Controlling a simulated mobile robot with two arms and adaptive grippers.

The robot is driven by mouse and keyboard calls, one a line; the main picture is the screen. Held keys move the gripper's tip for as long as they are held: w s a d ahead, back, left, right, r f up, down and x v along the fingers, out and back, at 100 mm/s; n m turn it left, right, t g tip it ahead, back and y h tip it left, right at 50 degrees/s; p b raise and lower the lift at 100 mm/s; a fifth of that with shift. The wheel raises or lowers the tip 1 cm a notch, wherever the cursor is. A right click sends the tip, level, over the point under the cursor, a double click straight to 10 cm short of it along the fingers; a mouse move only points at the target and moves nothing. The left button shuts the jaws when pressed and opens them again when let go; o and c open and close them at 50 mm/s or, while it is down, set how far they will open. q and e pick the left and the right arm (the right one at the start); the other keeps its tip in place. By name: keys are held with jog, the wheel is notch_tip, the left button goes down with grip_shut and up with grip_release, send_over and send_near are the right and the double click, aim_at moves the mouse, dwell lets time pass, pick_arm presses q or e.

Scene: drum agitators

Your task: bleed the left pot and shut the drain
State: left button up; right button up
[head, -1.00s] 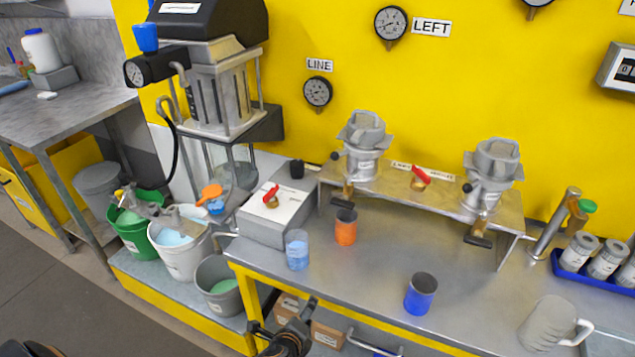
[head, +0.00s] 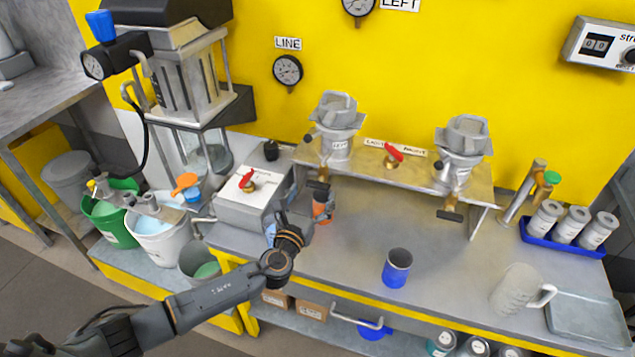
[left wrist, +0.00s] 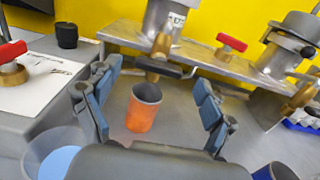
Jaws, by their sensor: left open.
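The left pot (head: 335,130) is a grey metal vessel with a clamped lid, upright on the raised shelf. Its drain tap (head: 318,186), brass with a dark lever, hangs below at the shelf's front; it also shows in the left wrist view (left wrist: 158,62). An orange cup (left wrist: 142,112) stands on the bench under the tap, partly hidden by my gripper in the head view. My left gripper (left wrist: 155,88) is open, its fingers on either side of the cup in the picture; I cannot tell whether they touch it. My right gripper is in neither view.
A clear cup with blue liquid (left wrist: 50,160) stands close by my left gripper. A blue cup (head: 397,268) and a jug (head: 518,290) stand to the right. A red-handled valve (head: 393,156) sits between the two pots.

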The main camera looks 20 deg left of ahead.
aim_at(316, 187)
pick_arm(q)
jog(key=shift+w, duration=2.2)
jog(key=c, duration=1.2)
jog(key=shift+o, duration=0.2)
